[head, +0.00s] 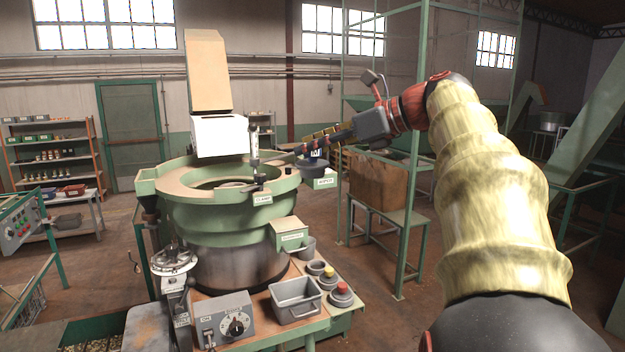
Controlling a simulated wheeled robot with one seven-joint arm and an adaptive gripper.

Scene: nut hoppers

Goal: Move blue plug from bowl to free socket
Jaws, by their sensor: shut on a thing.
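My gripper (300,149) reaches in from the right, its dark fingers pointing left near the right rim of the large green feeder bowl (222,207). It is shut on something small. A small bluish patch (314,153) by the fingers appears to be the blue plug, but it is too small to be sure. Just below is a small dark bowl (313,165) beside a labelled green box (325,182); I cannot tell whether the plug touches it. Small dark fittings sit on the feeder's rim near a label plate (262,198). I cannot make out which socket is free.
A green post frame (412,170) stands close to the right of my wrist. A white hopper chute (220,136) rises above the feeder.

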